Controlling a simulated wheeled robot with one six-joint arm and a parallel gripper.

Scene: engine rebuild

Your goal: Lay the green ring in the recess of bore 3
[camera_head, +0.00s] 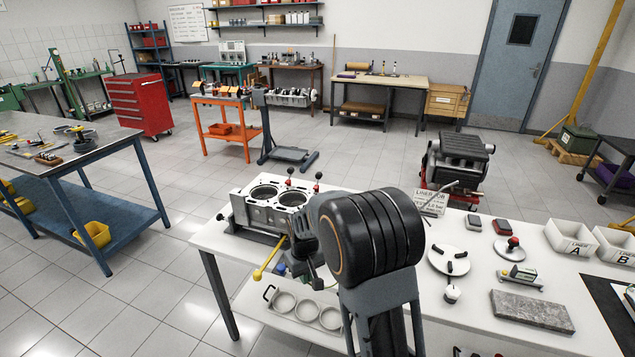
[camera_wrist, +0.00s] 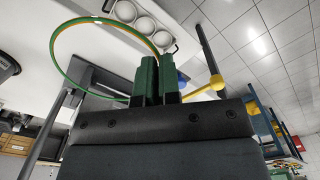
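The green ring (camera_wrist: 54,45) is a thin, large hoop with an orange-yellow inner edge, seen in the wrist view. My gripper (camera_wrist: 158,66) has its two green fingers close together at the ring's right side and appears shut on it. The block stands on the white bench with two dark open bores (camera_head: 264,192) showing. My arm covers its right part, so bore 3 and its recess cannot be made out.
A yellow-ended bar (camera_head: 258,273) sticks out at the block's front. A white tray (camera_head: 290,322) with round cups lies below it. Right of my arm are a white round plate (camera_head: 448,260), a stone slab (camera_head: 532,310), bins A (camera_head: 570,238) and B (camera_head: 617,246).

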